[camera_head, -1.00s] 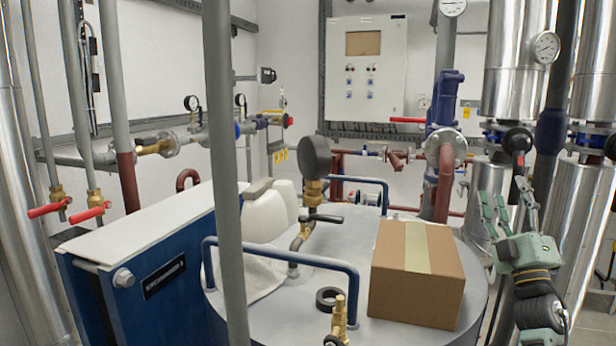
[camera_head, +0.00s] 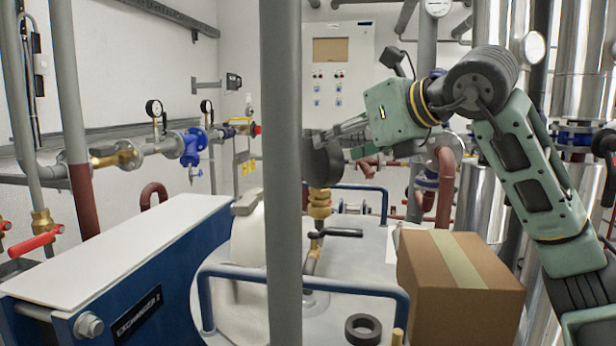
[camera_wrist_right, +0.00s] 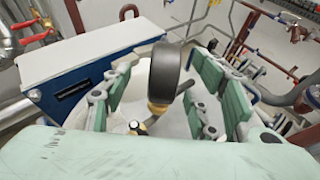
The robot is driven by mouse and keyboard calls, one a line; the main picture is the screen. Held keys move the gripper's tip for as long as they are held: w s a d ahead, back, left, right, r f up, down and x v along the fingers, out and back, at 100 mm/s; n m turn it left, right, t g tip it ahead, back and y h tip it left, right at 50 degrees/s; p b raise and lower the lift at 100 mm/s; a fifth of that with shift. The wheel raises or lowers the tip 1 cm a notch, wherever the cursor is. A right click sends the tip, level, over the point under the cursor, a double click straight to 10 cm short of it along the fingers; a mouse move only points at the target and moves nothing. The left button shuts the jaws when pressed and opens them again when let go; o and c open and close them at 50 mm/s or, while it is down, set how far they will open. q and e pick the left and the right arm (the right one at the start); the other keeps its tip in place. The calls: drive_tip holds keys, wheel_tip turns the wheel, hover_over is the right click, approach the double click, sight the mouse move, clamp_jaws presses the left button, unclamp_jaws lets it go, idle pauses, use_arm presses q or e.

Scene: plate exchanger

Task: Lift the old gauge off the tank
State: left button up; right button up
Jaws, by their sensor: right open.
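The old gauge (camera_head: 322,163) is a dark round gauge on a brass fitting (camera_head: 319,204) above the grey tank (camera_head: 235,298). It stands upright, partly hidden by a grey vertical pole in the head view. My right gripper (camera_head: 335,134) reaches in from the right at the gauge's height, its fingers close to it. In the right wrist view the gauge (camera_wrist_right: 164,72) stands between the two open green fingers of the gripper (camera_wrist_right: 165,95), with a gap visible on each side. I cannot tell whether any finger touches it. My left gripper is not in view.
A cardboard box (camera_head: 455,290) sits on the tank's right side. Blue handrails (camera_head: 300,281) and a black ring (camera_head: 363,329) are on the tank top. A grey pole (camera_head: 282,180) stands in front. A blue exchanger with a white top (camera_head: 120,255) is at left.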

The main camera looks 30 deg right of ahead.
sight(321, 150)
drive_tip(key=shift+d+f+h, duration=0.25)
drive_tip(key=shift+d+h, duration=0.05)
drive_tip(key=shift+w+f, duration=0.15)
drive_tip(key=shift+w, duration=0.15)
drive_tip(key=p+x, duration=0.1)
drive_tip(key=x, duration=0.1)
drive_tip(key=p+x, duration=0.1)
drive_tip(key=x, duration=0.1)
drive_tip(key=p+x, duration=0.1)
drive_tip(key=x, duration=0.1)
drive_tip(key=shift+w+a, duration=0.15)
drive_tip(key=shift+w, duration=0.35)
drive_tip(key=shift+c, duration=0.4)
drive_tip(key=shift+c, duration=0.9)
clamp_jaws()
